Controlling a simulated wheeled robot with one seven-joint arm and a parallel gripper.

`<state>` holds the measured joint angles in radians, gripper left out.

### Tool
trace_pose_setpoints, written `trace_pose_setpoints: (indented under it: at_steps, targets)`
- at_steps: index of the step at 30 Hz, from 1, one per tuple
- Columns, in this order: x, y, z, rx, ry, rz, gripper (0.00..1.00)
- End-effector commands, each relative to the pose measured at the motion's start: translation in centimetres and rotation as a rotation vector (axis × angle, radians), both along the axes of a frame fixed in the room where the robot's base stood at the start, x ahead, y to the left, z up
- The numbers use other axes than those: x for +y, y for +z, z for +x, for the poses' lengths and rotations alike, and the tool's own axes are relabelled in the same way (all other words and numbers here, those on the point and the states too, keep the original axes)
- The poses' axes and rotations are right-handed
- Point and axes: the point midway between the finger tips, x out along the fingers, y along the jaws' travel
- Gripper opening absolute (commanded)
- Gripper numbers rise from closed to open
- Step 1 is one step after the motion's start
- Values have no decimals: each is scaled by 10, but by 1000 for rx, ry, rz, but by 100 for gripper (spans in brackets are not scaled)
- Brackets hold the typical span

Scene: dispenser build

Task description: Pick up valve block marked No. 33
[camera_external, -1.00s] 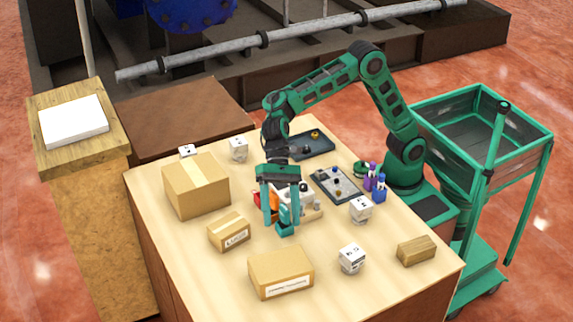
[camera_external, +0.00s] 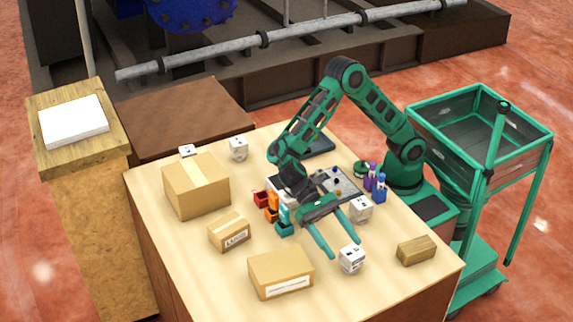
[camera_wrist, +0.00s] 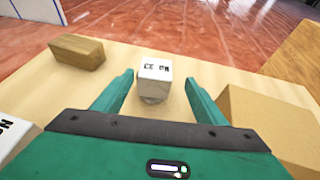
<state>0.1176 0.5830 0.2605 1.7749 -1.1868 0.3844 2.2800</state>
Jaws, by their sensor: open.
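A white valve block (camera_external: 351,259) stands near the front right of the table. In the wrist view this valve block (camera_wrist: 154,73) sits just ahead of and between my fingertips, with an upside-down marking that appears to read No. 33. My gripper (camera_external: 345,248) is open and empty, its fingers spread and tilted down toward the block. In the wrist view my gripper (camera_wrist: 159,80) shows a finger on each side, with gaps to the block. A second white block (camera_external: 360,209) stands behind, near my right finger; its number is too small to read.
A wooden block (camera_external: 416,250) lies to the right and a cardboard box (camera_external: 281,273) to the left of the valve block. Small coloured bins (camera_external: 272,208) and a grey tray (camera_external: 337,184) stand behind. More white blocks (camera_external: 238,148) are at the far left. Table between is clear.

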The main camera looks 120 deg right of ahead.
Motion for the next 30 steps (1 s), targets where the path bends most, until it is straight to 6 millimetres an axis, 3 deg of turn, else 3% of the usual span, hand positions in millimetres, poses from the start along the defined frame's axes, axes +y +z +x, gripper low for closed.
trace_pose_setpoints:
  at_steps: [10,19,20,27,30]
  targets:
    - [41,-13,-12,0,2,-1,66]
    - [45,-15,-12,-1,0,0,66]
    - [45,-15,-12,-1,0,0,63]
    - [45,-14,-12,-1,0,0,6]
    - [45,-13,-12,-3,0,1,3]
